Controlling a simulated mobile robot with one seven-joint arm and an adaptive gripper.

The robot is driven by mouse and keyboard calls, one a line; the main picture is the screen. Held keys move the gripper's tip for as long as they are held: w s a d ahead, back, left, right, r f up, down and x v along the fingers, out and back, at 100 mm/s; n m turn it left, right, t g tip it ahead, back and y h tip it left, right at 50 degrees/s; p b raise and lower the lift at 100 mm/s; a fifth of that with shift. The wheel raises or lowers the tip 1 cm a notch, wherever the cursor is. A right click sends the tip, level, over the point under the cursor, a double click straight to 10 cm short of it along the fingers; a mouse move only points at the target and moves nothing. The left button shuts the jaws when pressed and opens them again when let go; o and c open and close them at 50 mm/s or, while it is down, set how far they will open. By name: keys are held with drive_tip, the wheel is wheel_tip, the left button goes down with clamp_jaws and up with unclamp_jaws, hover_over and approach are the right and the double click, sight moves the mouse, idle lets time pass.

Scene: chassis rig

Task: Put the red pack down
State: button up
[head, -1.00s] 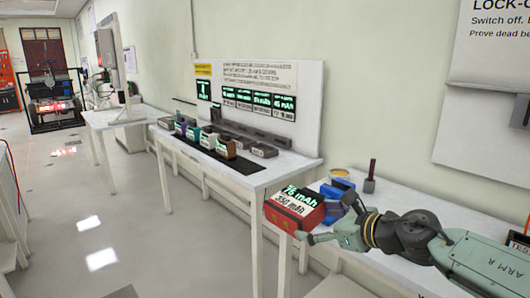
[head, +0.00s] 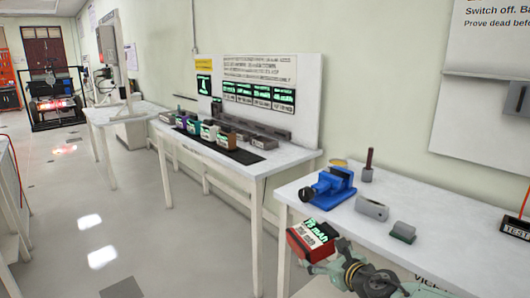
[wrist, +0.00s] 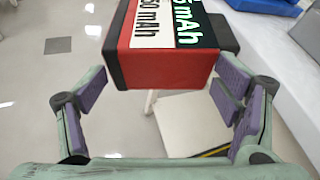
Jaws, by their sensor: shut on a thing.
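The red pack (head: 303,246) has a dark and white top label with green figures ending in "mAh". In the wrist view the red pack (wrist: 170,68) sits between the purple pads of my gripper (wrist: 165,84). In the head view my gripper (head: 322,258) is shut on the pack and holds it tilted, off the front edge of the right bench (head: 400,215), over the floor side. The pack's underside is hidden.
A blue vise (head: 328,187), a grey block (head: 371,208) and a smaller grey-green block (head: 403,231) stand on the right bench. The left bench holds several coloured packs on a black mat (head: 243,156). Bare bench top lies around the blocks.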

drive_tip(key=s+a+f+m+h+b, duration=0.1)
drive_tip(key=a+f+h+b, duration=0.15)
drive_tip(key=f, duration=0.95)
drive_tip(key=s+a+f+m+h+b, duration=0.15)
drive_tip(key=a+f, duration=0.25)
drive_tip(key=f, duration=0.8)
drive_tip(key=s+a+f+b, duration=0.1)
drive_tip(key=s+a+f, duration=0.3)
drive_tip(key=f, duration=0.3)
drive_tip(key=s+a+f+m+b, duration=0.1)
drive_tip(key=s+a+f, duration=0.3)
drive_tip(key=a+f, duration=0.1)
drive_tip(key=shift+a+f+t, duration=0.4)
drive_tip(key=shift+f, duration=0.5)
drive_tip(key=shift+d, duration=0.15)
